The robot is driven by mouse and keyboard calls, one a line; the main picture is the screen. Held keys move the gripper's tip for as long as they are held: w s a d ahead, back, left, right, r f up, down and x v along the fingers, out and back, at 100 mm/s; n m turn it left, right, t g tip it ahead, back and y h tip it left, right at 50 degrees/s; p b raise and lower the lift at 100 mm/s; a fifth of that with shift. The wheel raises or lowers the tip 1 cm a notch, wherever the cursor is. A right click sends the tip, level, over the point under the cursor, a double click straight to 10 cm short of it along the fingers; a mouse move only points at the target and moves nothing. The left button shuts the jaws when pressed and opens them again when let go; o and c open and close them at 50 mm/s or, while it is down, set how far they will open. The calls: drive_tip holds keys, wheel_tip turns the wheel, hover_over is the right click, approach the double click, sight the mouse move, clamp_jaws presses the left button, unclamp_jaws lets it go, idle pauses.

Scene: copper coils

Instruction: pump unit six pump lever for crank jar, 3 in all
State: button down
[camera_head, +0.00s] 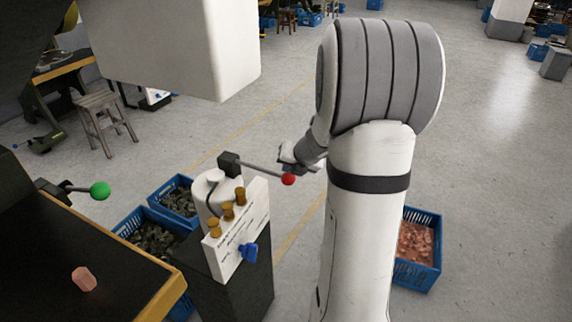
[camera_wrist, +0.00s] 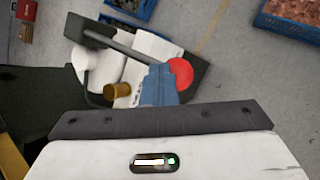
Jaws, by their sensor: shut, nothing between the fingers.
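A small unit with a white front panel (camera_head: 240,232) stands on a dark pedestal in the head view. It has a white rounded jar (camera_head: 211,188), several brass knobs (camera_head: 227,211) and a blue knob (camera_head: 248,252). Its lever is a grey rod ending in a red ball (camera_head: 288,179) and points right. The wrist view also shows the red ball (camera_wrist: 181,72) and the jar (camera_wrist: 86,66). My gripper (camera_wrist: 161,70) is shut and empty, its blue fingertips beside the red ball. I cannot tell whether they touch it. The panel's writing is too small to read.
A dark bench with a yellow edge (camera_head: 162,300) stands at lower left, bearing a copper-coloured piece (camera_head: 84,279). A green-ball lever (camera_head: 100,190) is beyond it. Blue crates stand behind the unit (camera_head: 152,212) and right of my arm (camera_head: 420,281). A stool (camera_head: 103,104) is farther back.

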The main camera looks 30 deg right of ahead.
drive_tip(key=shift+s+d+f+b, duration=0.1)
drive_tip(key=shift+s+f+b, duration=0.1)
drive_tip(key=shift+f+b, duration=0.95)
idle(0.9)
drive_tip(key=shift+f, duration=0.1)
idle(0.4)
drive_tip(key=shift+w+a+r+p, duration=0.1)
drive_tip(key=shift+w+r+p, duration=0.05)
drive_tip(key=shift+r+p, duration=1.15)
drive_tip(key=shift+w+a+r+p, duration=0.1)
drive_tip(key=shift+w+r+p, duration=0.1)
drive_tip(key=shift+r+p, duration=1.05)
drive_tip(key=shift+w+a+r+p, duration=0.15)
drive_tip(key=shift+r+p, duration=0.85)
drive_tip(key=shift+p, duration=0.55)
drive_tip(key=shift+r, duration=0.1)
drive_tip(key=r+p, duration=0.4)
drive_tip(key=p, duration=0.1)
drive_tip(key=shift+w+a+r, duration=0.15)
drive_tip(key=shift+w+r, duration=0.15)
drive_tip(key=shift+r, duration=0.05)
